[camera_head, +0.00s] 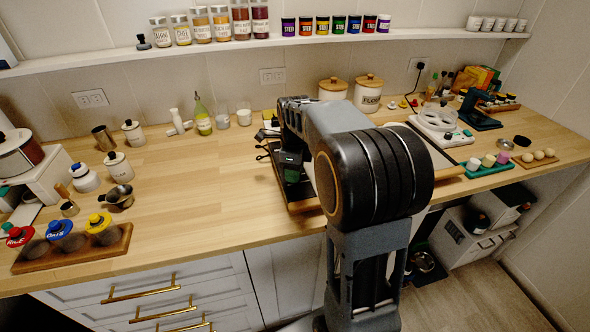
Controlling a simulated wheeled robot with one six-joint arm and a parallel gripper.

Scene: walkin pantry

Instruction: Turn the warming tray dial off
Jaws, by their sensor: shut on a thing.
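The warming tray (303,207) sits on the wooden counter near its front edge, in the middle of the head view. It looks like a low dark tray with wooden edging, and my arm hides most of it. My gripper (291,172) points down at the tray's left end, small and dark in the picture. It is shut on what I take to be the tray's dial. The dial itself is hidden behind the gripper and arm, so its setting cannot be read.
Left of the tray the counter (215,190) is mostly clear. A wooden rack (75,255) with colored-lid jars lies at the front left. A white appliance (440,123) and green tray (487,169) are to the right.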

